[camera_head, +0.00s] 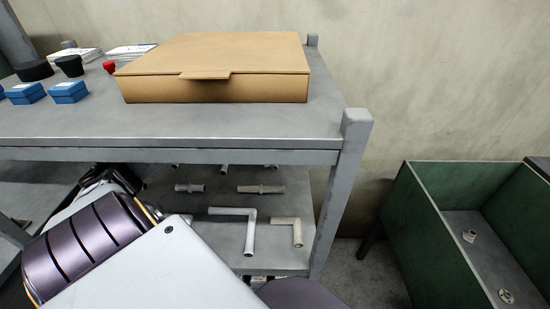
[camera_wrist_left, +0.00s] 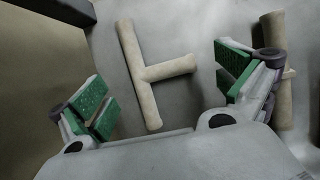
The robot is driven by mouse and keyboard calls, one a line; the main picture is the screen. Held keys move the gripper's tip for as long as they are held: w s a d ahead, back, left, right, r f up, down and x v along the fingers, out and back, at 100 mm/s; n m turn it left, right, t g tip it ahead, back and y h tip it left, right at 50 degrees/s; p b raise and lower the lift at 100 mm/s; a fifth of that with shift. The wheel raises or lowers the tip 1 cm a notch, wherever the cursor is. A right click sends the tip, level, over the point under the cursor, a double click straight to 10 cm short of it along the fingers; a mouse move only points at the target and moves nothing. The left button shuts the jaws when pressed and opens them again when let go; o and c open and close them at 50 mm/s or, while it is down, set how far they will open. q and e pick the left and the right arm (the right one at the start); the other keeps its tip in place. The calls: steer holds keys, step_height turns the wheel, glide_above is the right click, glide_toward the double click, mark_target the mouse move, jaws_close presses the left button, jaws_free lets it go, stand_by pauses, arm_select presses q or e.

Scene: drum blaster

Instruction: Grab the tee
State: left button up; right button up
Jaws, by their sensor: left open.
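A beige pipe tee (camera_wrist_left: 143,75) lies on a grey surface in the left wrist view, its long bar running from upper left to lower centre and its stem pointing right. My left gripper (camera_wrist_left: 164,85) is open, with green finger pads on either side of the tee and nothing held between them. The tee looks apart from both fingers. In the head view my left arm reaches in under the top shelf. The gripper's fingers and the tee cannot be made out there. My right gripper is in neither view.
Another beige pipe piece (camera_wrist_left: 273,35) lies behind the right-hand finger. On the lower shelf are a white elbow (camera_head: 250,230), a beige elbow (camera_head: 297,232) and short pipes (camera_head: 262,189). A cardboard box (camera_head: 210,90) sits on top. A green bin (camera_head: 400,215) stands right.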

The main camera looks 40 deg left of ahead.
arm_select(q)
steer(key=shift+x, duration=1.25)
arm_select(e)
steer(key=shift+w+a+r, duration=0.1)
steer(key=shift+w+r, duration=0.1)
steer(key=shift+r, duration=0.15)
arm_select(q)
steer(key=shift+c, duration=0.4)
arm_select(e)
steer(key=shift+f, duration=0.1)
arm_select(q)
steer(key=c, duration=1.1)
steer(key=shift+s+r, duration=0.1)
steer(key=shift+r, duration=0.05)
